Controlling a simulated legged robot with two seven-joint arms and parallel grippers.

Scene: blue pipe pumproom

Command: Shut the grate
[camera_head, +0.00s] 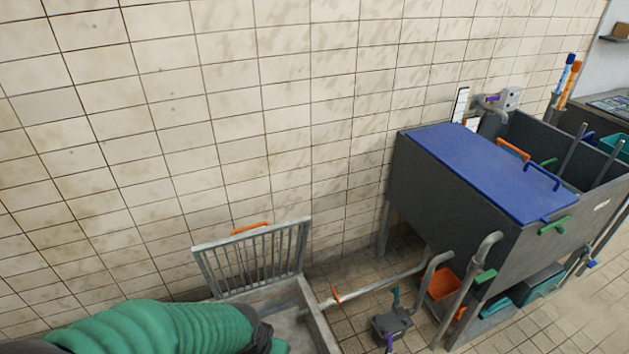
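The grate (254,257) is a grey metal frame with several bars. It stands raised, nearly upright, at the back edge of a grey floor basin (318,318), close to the tiled wall. An orange handle (250,229) sits on its top edge. My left arm, in a green ribbed sleeve, comes in from the lower left and covers the basin's front left part. Its dark end, the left gripper (270,339), is low in front of the grate and apart from its handle; its fingers cannot be made out. My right gripper is not in view.
A dark sink unit (458,205) with a blue lid (490,168) stands at the right. A grey pipe (375,286) runs from the basin toward it. A small dark pedal-like device (391,325) and an orange bin (443,285) are on the floor. Tiled floor is clear at lower right.

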